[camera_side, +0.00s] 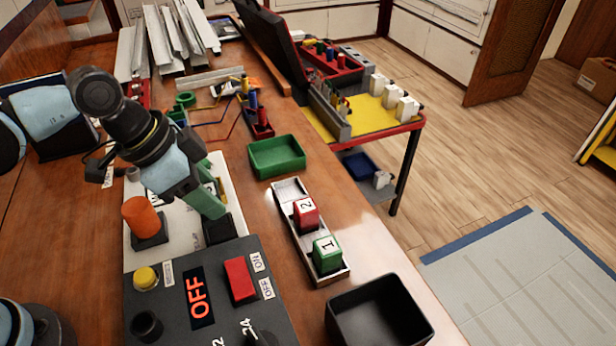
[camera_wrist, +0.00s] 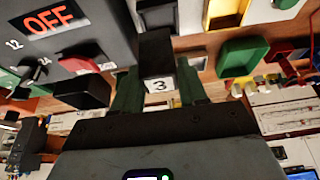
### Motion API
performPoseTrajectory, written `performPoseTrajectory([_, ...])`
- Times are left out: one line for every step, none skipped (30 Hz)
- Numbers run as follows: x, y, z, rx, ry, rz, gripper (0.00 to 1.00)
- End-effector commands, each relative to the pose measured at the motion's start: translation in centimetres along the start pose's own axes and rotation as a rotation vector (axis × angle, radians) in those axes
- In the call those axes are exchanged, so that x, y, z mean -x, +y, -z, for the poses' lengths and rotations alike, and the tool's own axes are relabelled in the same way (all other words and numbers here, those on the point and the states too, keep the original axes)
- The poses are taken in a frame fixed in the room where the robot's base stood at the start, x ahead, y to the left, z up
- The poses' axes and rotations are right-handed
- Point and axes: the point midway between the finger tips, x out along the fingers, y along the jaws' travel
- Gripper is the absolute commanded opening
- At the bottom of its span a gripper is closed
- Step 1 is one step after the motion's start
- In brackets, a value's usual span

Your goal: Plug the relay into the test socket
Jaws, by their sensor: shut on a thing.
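My gripper (camera_wrist: 160,92) is shut on a dark relay (camera_wrist: 155,52) labelled 3, with one green finger on each side of it. In the side view my gripper (camera_side: 210,208) points down just behind the control panel, and its tips are close to a dark block (camera_side: 222,230). I cannot tell whether this block is the relay or the test socket. A similar black block shows beside the red switch in the wrist view (camera_wrist: 82,93). Whether the relay touches a socket is hidden.
The control panel (camera_side: 160,285) reads OFF and has a red switch (camera_side: 240,280). A rack (camera_side: 292,215) holds a red relay 2 (camera_side: 306,213) and a green relay 1 (camera_side: 326,252). A green tray (camera_side: 277,156), a black bin (camera_side: 380,315) and an orange cylinder (camera_side: 140,217) stand nearby.

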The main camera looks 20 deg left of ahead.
Motion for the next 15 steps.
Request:
performPoseTrajectory([-0.2,-0.4,0.0,0.002,0.0,0.0,0.1])
performPoseTrajectory([-0.3,-0.5,0.0,0.002,0.0,0.0,0.1])
performPoseTrajectory([-0.4,-0.7,0.0,0.001,0.0,0.0,0.1])
performPoseTrajectory([-0.5,-0.7,-0.1,0.001,0.0,-0.001,0.1])
performPoseTrajectory([-0.6,-0.7,-0.1,0.001,0.0,-0.001,0.1])
performPoseTrajectory([-0.8,-0.7,-0.2,0.0,0.0,-0.001,0.1])
performPoseTrajectory([-1.0,-0.7,-0.2,0.0,0.0,-0.001,0.1])
performPoseTrajectory([-1.3,-0.7,-0.4,0.0,0.001,-0.001,0.1])
performPoseTrajectory([-1.7,-0.7,-0.5,0.0,0.001,-0.001,0.1])
performPoseTrajectory([-2.0,-0.7,-0.7,0.0,0.001,-0.001,0.1])
performPoseTrajectory([-2.4,-0.7,-0.8,0.0,0.001,0.0,0.1])
performPoseTrajectory([-2.8,-0.7,-1.0,0.0,0.001,0.0,0.1])
performPoseTrajectory([-3.0,-0.7,-1.1,0.0,0.001,0.0,0.1])
performPoseTrajectory([-3.3,-0.7,-1.2,0.0,0.002,0.0,0.1])
performPoseTrajectory([-3.6,-0.7,-1.3,0.0,0.002,0.0,0.1])
